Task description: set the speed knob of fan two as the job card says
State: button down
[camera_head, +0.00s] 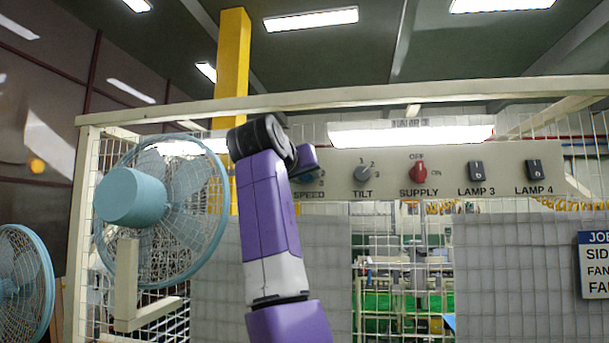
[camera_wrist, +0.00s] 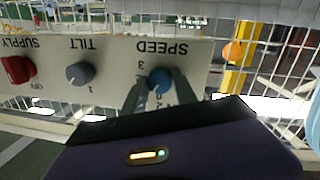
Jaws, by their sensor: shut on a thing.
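My gripper (camera_wrist: 160,92) is shut on this knob, one finger on each side. The fingers cover part of the dial numbers, and I cannot tell which number the knob points to. In the head view my arm (camera_head: 270,220) hides most of the knob; the SPEED label (camera_head: 308,195) shows beside it. The job card (camera_head: 594,265) is cut off at the right edge, and its settings cannot be read.
Right of SPEED are a grey TILT knob (camera_head: 363,173), a red SUPPLY knob (camera_head: 419,172), and the LAMP 3 (camera_head: 477,171) and LAMP 4 (camera_head: 535,170) switches. A light-blue fan (camera_head: 135,197) stands left of my arm; another (camera_head: 22,285) is at the left edge. Wire mesh surrounds the panel.

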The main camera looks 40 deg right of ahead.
jog(key=shift+s+d+r+m+t+y, duration=0.1)
jog(key=shift+m+t+y, duration=0.25)
jog(key=shift+m, duration=2.4)
jog(key=shift+s+a+m+t+y, duration=0.1)
jog(key=shift+m+t+y, duration=0.25)
jog(key=shift+m, duration=2.35)
jog(key=shift+d+r+m+t+y, duration=0.15)
jog(key=shift+m+y, duration=0.25)
jog(key=shift+m, duration=2.35)
jog(key=shift+f, duration=0.15)
jog(key=c, duration=1)
grip_release()
jog(key=shift+o, duration=0.2)
jog(key=f+b+v, duration=0.1)
jog(key=b+v, duration=0.2)
jog(key=v, duration=0.4)
jog(key=shift+s+a+r, duration=0.3)
jog(key=shift+s+r, duration=0.05)
jog(key=shift+r, duration=0.15)
